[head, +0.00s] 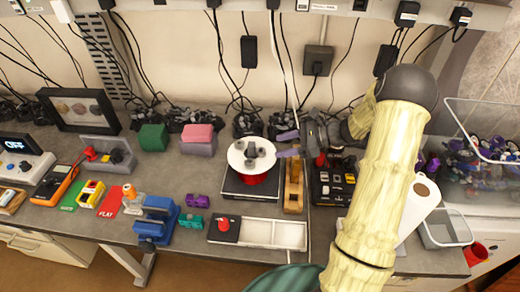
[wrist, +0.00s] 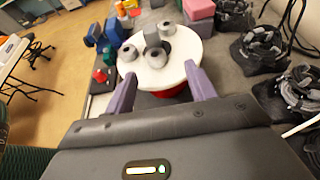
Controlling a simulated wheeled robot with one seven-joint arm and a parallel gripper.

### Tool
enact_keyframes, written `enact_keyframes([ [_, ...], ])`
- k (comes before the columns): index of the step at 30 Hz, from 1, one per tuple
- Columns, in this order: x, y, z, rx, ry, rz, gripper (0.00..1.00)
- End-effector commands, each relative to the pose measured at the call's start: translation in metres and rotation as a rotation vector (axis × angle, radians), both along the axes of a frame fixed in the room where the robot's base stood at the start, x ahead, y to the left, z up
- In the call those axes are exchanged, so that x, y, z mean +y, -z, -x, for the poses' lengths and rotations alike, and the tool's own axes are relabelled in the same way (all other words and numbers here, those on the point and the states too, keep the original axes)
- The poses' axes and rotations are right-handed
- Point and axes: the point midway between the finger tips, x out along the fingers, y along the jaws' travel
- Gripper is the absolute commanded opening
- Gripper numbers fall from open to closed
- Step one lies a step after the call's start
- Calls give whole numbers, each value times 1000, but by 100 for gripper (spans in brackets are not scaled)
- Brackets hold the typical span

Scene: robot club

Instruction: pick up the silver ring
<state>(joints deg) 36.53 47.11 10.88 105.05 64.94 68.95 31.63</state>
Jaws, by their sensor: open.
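Several small grey, ring-like pieces stand on a round white disc (head: 235,159) above a red base (head: 254,179). In the wrist view, one silver ring (wrist: 156,58) sits on the near part of the disc (wrist: 184,50), another ring (wrist: 129,53) to its left, and a third (wrist: 167,28) farther back. A darker grey piece (wrist: 152,38) stands among them. I cannot tell which ring the task means. My gripper (head: 284,145) is open at the disc's right side in the head view.
A wooden block (head: 293,186) and a black button box (head: 333,180) stand right of the disc. A white tray (head: 273,233) lies in front. Pink (head: 198,138) and green (head: 153,137) blocks stand left. Cables and dark gamepads (head: 248,122) line the wall behind.

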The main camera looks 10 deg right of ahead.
Motion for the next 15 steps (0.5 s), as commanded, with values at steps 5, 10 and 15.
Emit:
enact_keyframes([
  [5,7,3,-2,1,3,1,55],
  [10,7,3,-2,0,2,1,55],
  [15,15,3,-2,2,-2,-1,55],
])
